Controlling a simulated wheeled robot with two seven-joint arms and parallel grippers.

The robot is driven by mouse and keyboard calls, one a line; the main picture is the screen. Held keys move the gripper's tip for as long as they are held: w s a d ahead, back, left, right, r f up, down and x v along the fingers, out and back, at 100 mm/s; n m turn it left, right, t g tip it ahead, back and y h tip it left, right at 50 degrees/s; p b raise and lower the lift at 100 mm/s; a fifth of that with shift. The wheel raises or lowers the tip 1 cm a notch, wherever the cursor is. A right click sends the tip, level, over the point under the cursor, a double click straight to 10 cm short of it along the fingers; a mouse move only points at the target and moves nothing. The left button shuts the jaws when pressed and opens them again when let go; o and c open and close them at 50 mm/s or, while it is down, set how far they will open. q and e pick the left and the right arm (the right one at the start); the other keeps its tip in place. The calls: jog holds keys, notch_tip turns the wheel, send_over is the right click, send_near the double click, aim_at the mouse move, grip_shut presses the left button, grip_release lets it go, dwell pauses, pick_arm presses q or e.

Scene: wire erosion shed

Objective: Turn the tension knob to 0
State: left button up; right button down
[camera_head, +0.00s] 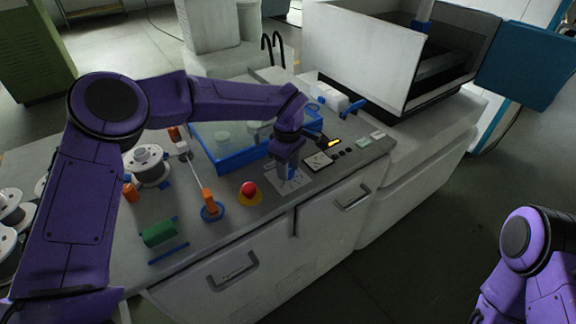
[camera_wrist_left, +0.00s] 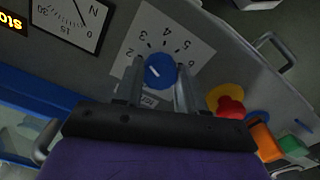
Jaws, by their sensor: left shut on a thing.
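The tension knob is a small round blue knob (camera_wrist_left: 163,78) with a white pointer line. It sits on a white dial plate (camera_wrist_left: 192,40) printed with numbers; 2 to 6 are readable. The pointer's line slants toward the upper left, roughly on the side of the 2, in the left wrist view. My left gripper (camera_wrist_left: 160,67) has a finger on each side of the knob and is shut on it. In the head view my left gripper (camera_head: 288,174) points down at the plate and hides the knob. My right gripper is out of view; only its arm shows at the lower right.
Beside the dial are a red button on a yellow base (camera_head: 249,189), an orange post on a blue base (camera_head: 211,207) and a square meter (camera_head: 319,160). A blue-rimmed tank (camera_head: 238,165) lies behind. A wire spool (camera_head: 147,165) and a green block (camera_head: 158,233) stand left.

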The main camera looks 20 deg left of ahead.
pick_arm(q)
jog(key=n, duration=0.3)
jog(key=shift+s+f, duration=0.1)
jog(key=shift+f, duration=0.1)
jog(key=n, duration=0.5)
jog(key=n+b, duration=0.1)
jog(key=n, duration=0.2)
jog(key=shift+f+n, duration=0.2)
jog(key=shift+n, duration=0.1)
jog(key=n+b, duration=0.2)
jog(key=n, duration=0.3)
jog(key=shift+f, duration=0.1)
jog(key=n+b, duration=0.3)
jog(key=n, duration=0.3)
jog(key=shift+r, duration=0.2)
jog(key=o, duration=1.1)
jog(key=shift+c, duration=0.2)
jog(key=shift+r, duration=0.1)
